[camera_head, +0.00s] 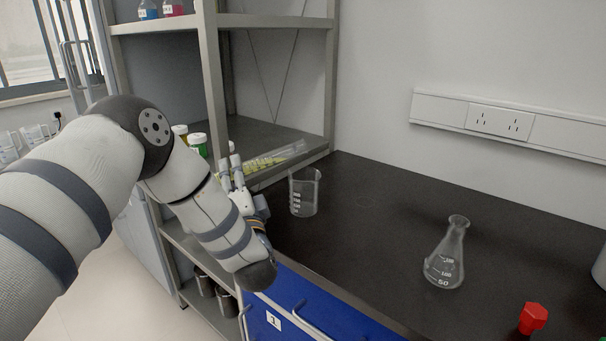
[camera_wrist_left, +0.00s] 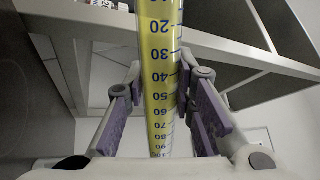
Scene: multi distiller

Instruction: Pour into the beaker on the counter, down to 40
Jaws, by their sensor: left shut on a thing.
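My left gripper (camera_head: 232,177) is shut on a clear graduated cylinder (camera_head: 272,159) with yellow liquid in it. The cylinder is tilted far over, nearly level, and points to the right in the head view. In the left wrist view the cylinder (camera_wrist_left: 160,75) runs between the finger pads (camera_wrist_left: 165,105), with marks from 20 to 100 and yellow along its length. The clear beaker (camera_head: 304,193) stands upright on the dark counter (camera_head: 365,215), just right of the gripper. It looks empty. I cannot tell if the cylinder's mouth is over it.
A conical flask (camera_head: 446,258) stands on the counter to the right, with a red cap (camera_head: 532,318) nearer the front. The counter between beaker and flask is clear.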

